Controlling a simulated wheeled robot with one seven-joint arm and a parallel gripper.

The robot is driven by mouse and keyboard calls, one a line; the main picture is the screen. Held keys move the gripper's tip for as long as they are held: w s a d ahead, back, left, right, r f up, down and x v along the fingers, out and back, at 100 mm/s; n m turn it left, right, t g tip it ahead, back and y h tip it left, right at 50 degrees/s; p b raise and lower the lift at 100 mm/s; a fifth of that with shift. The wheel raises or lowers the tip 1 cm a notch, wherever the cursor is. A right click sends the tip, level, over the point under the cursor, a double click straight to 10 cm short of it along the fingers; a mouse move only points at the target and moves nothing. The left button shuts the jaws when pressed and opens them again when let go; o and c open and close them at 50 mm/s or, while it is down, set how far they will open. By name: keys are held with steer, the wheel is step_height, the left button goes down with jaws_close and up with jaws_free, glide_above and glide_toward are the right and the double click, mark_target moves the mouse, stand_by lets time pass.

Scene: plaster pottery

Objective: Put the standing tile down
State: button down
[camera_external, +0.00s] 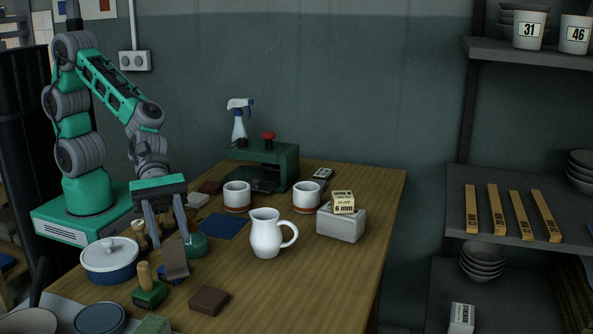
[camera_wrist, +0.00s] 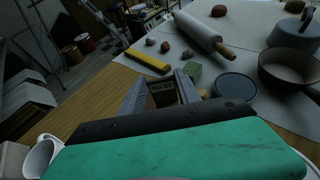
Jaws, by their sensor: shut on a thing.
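The grey-brown tile (camera_external: 175,258) is upright and slightly tilted at the left part of the table in the external view. My gripper (camera_external: 171,243) points down and is shut on it, with the fingertips at its upper part. In the wrist view my gripper (camera_wrist: 161,92) has the tile (camera_wrist: 163,96) between its fingers, with a dark label on it. The tile's lower edge is close to a blue thing (camera_external: 166,280); I cannot tell whether it touches anything below. A flat brown tile (camera_external: 208,299) lies on the table nearby.
A green stamp with a wooden handle (camera_external: 149,291) and a lidded blue-white pot (camera_external: 111,260) stand close by on the left. A white jug (camera_external: 267,234) stands to the right, near a blue mat (camera_external: 224,226). The table's front right is clear.

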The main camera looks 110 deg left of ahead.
mark_target(176, 265)
step_height(176, 265, down, 6)
steer(key=shift+r+b, duration=0.1)
steer(key=shift+b, duration=0.45)
steer(key=shift+f, duration=0.2)
steer(key=c, duration=0.9)
jaws_free()
steer(key=shift+o, duration=0.2)
steer(key=shift+a+r, duration=0.1)
steer(key=shift+r, duration=0.2)
steer(key=p+v, duration=0.2)
steer(key=v, duration=0.9)
steer(key=shift+s+a, duration=0.35)
steer(key=shift+c, duration=1.2)
steer(key=c, duration=0.4)
